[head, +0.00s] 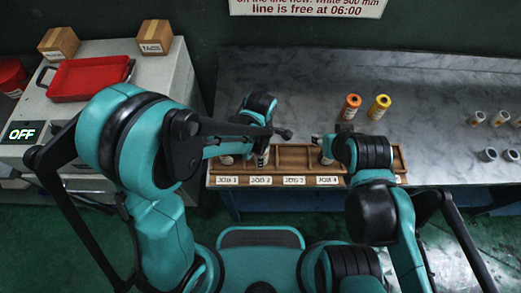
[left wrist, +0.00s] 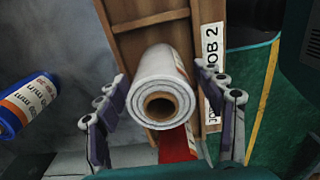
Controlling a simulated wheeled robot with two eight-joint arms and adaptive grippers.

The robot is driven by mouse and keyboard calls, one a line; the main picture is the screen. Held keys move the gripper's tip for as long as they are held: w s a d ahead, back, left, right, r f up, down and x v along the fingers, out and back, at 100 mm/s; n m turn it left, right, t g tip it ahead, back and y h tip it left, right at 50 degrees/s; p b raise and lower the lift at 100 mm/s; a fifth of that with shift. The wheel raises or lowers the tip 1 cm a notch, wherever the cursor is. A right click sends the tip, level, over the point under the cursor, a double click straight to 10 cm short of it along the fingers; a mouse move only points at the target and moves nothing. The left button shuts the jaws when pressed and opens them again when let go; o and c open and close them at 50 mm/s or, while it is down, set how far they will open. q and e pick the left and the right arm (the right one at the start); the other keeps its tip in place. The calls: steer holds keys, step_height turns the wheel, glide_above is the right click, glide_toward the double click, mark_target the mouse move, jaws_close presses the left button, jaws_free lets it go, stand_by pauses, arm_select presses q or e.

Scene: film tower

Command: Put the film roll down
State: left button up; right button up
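A white film roll (left wrist: 160,85) with a brown core stands in the rack by the JOB 2 label, its top end towards the left wrist camera; in the head view it shows (head: 263,157) below my left gripper (head: 258,143). In the left wrist view, the fingers of my left gripper (left wrist: 170,110) are spread on both sides of the roll, with a gap on the right; contact on the left is unclear. The wooden rack (head: 292,172) has labels JOB 1 to JOB 4. My right gripper (head: 323,143) is at JOB 4, by a roll (head: 327,158); its fingers are too small to judge.
A blue roll (left wrist: 25,103) is behind the rack, and something red (left wrist: 178,146) shows on the JOB 1 side. Orange (head: 350,106) and yellow (head: 379,106) rolls stand behind the rack. Several small rolls are at the far right. The marble counter (head: 290,90) has free room behind.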

arm_select(q)
steer(key=shift+s+d, duration=0.1)
steer(key=shift+r+p, duration=0.4)
steer(key=shift+r, duration=0.1)
step_height(320, 180, up, 12)
steer(key=p, duration=0.3)
steer(key=shift+f+p, duration=0.25)
steer(key=shift+p, duration=0.1)
steer(key=s+a+r+m+t, duration=0.2)
steer(key=a+r+m+t, duration=0.1)
steer(key=a+m, duration=0.6)
steer(key=s+a+r+m+t, duration=0.3)
steer(key=a+r+m, duration=0.3)
steer(key=a+m, duration=0.3)
steer(key=shift+t, duration=0.6)
